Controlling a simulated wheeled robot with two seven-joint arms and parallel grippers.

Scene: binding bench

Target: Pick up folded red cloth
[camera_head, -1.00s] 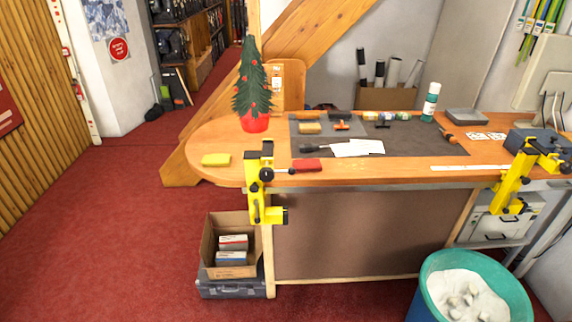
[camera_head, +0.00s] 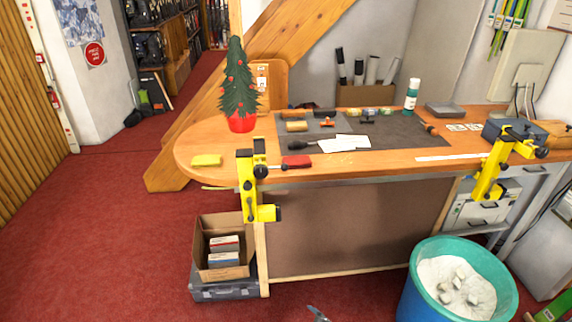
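The folded red cloth (camera_head: 297,161) lies flat as a small bright red rectangle near the front edge of the wooden workbench (camera_head: 205,145). It sits just to the right of the left yellow vise (camera_head: 246,185), whose dark screw handle reaches close to it. Whether the handle touches the cloth is too small to tell.
A yellow-green sponge (camera_head: 206,160) and a small decorated tree (camera_head: 239,90) stand left on the bench. A second yellow vise (camera_head: 492,170) is at right. Red floor is clear at left.

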